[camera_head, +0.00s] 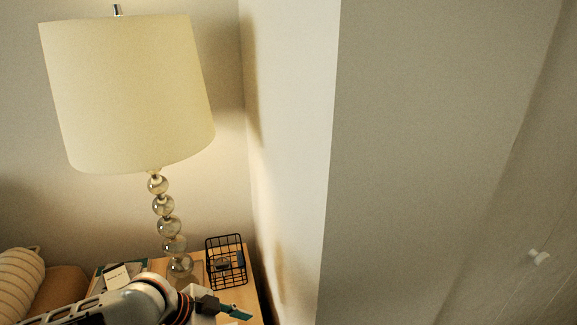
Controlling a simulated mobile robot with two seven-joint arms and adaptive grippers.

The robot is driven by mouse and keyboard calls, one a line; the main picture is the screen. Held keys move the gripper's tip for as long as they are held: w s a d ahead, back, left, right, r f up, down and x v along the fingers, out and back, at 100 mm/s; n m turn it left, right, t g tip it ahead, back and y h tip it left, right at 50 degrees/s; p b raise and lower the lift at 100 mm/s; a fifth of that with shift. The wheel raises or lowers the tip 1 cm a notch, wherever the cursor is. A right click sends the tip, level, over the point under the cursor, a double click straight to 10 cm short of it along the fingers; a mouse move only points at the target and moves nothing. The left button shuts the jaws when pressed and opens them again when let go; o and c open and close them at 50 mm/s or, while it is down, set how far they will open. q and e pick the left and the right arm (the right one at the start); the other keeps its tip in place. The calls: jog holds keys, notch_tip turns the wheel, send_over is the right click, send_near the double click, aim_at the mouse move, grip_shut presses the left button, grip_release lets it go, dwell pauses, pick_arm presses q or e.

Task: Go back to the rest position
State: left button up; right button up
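My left arm comes in from the lower left, in front of a wooden nightstand (252,290). My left gripper (232,310) is at the bottom of the view, small and dark, with a teal part at its tip. I cannot tell whether that teal part is a fingertip or something held, nor whether the fingers are open or shut. My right arm and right gripper are not in view.
A lamp with a cream shade (128,92) and stacked glass-ball stem (168,226) stands on the nightstand. A black wire basket (226,262) is beside it. A pale wall (430,150) fills the right. A striped pillow (18,280) is lower left.

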pick_arm(q)
jog(key=s+d+n+t+h+p, duration=0.2)
jog(key=s+d+n+t+p, duration=0.15)
jog(key=d, duration=0.25)
jog(key=s+a+f+n+t+y+p, duration=0.1)
jog(key=s+a+f+n+y, duration=0.2)
jog(key=s+a, duration=0.4)
jog(key=s+a+f+n+t+y+p, duration=0.1)
jog(key=s+a+f+n+t+y, duration=0.1)
jog(key=s+a+f+n+y, duration=0.2)
jog(key=s+a+f, duration=0.1)
jog(key=s+a, duration=0.2)
jog(key=a, duration=0.1)
jog(key=shift+s+a+f, duration=0.25)
jog(key=shift+s+f, duration=0.1)
jog(key=shift+f, duration=0.05)
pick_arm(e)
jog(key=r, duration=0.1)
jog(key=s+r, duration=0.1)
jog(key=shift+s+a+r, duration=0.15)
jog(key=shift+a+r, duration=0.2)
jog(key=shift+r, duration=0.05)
pick_arm(q)
jog(key=shift+t, duration=0.25)
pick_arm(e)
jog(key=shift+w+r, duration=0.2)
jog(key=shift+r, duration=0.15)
